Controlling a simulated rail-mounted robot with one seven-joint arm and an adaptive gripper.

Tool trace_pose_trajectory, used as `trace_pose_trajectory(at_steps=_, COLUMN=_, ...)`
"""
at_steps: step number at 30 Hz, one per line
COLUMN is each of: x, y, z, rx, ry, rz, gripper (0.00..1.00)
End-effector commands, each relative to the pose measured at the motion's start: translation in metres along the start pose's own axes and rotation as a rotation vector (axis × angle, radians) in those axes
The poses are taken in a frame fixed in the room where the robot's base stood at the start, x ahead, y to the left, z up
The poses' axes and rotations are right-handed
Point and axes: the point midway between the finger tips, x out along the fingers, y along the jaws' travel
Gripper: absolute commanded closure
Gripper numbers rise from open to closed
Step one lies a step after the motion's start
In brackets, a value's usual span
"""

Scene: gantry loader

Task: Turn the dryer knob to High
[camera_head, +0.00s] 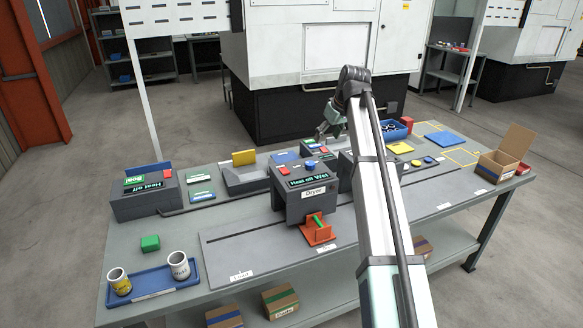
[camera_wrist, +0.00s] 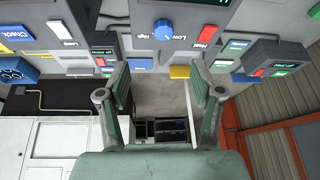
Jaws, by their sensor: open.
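The dryer (camera_head: 300,205) is a grey box with a "Dryer" label and a dark display reading "Heat off Wet", standing mid-table in the head view. A blue knob (camera_head: 311,164) and a red button (camera_head: 284,171) sit on its top. The wrist view shows the blue knob (camera_wrist: 163,28) upper middle, with Low and High lettering beside it. Its pointer's setting is too small to tell. My gripper (camera_head: 326,126) is raised behind and above the dryer. In the wrist view my gripper (camera_wrist: 160,78) is open and empty, its fingers apart from the knob.
An orange-red stand (camera_head: 319,238) with a green piece is at the dryer's front. Another grey box (camera_head: 144,199) with a display is at left. A blue tray (camera_head: 150,284) holds two mugs. A cardboard box (camera_head: 497,170) stands at right. The front strip of table is mostly clear.

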Motion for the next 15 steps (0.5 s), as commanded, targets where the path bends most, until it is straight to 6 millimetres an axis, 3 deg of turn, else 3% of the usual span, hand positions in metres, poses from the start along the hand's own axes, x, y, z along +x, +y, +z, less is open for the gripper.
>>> trace_pose_trajectory(at_steps=3, x=-0.019, y=0.004, z=-0.010, rx=-0.043, ry=-0.010, rz=0.017, gripper=0.34)
trace_pose_trajectory(at_steps=6, x=-0.023, y=0.004, z=-0.011, rx=-0.056, ry=-0.014, rz=0.020, gripper=0.34)
trace_pose_trajectory(at_steps=11, x=-0.010, y=0.004, z=-0.010, rx=-0.057, ry=-0.015, rz=0.019, gripper=0.34)
trace_pose_trajectory(at_steps=15, x=0.013, y=0.004, z=-0.010, rx=-0.057, ry=-0.016, rz=0.018, gripper=0.34)
